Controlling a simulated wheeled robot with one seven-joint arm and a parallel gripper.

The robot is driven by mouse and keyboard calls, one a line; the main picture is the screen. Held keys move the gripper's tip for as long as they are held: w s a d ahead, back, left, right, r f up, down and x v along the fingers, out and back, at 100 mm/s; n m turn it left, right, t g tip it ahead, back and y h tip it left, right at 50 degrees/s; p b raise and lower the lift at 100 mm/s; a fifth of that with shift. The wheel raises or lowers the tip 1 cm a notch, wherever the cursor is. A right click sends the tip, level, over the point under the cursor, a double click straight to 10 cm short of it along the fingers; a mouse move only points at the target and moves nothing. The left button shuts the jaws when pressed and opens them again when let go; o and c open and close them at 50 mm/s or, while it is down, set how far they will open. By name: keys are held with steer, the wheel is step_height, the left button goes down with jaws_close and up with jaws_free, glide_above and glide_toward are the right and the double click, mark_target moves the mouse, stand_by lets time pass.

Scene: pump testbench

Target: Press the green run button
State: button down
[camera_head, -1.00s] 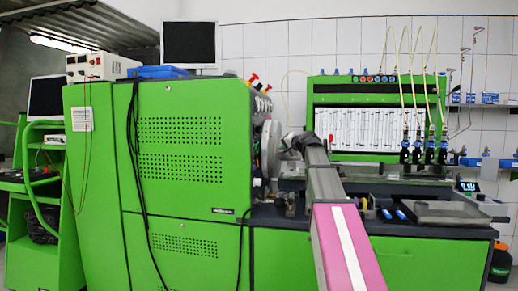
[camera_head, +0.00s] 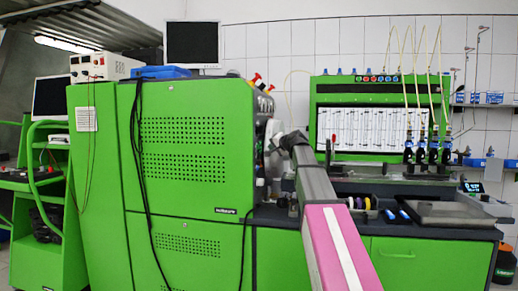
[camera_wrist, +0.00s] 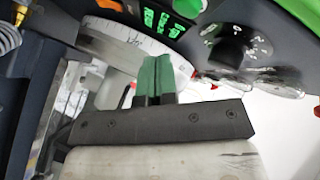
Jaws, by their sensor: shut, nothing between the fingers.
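In the wrist view my gripper (camera_wrist: 157,78) points up the picture with its two green-tipped fingers shut together, nothing between them. Beyond the tips is a dark control panel (camera_wrist: 205,52) with several lit green markings or buttons (camera_wrist: 187,32) and a black rotary knob (camera_wrist: 237,50). I cannot tell which green item is the run button. The tips appear just below the lit group; the gap is unclear. In the head view my arm reaches to the right side of the green machine cabinet (camera_head: 185,150), and the button is not discernible there.
A white graduated wheel (camera_wrist: 115,40) curves behind and left of my fingers. In the head view a green test stand (camera_head: 370,85) with several hoses and dark injectors stands behind my arm.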

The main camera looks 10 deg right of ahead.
mark_target(258, 147)
steer(key=shift+w+a, duration=0.2)
steer(key=shift+a, duration=0.35)
steer(key=shift+w+a, duration=0.15)
steer(key=shift+a, duration=0.4)
steer(key=shift+a, duration=0.1)
stand_by(1.2)
steer(key=shift+w+a, duration=0.15)
steer(key=shift+a, duration=0.15)
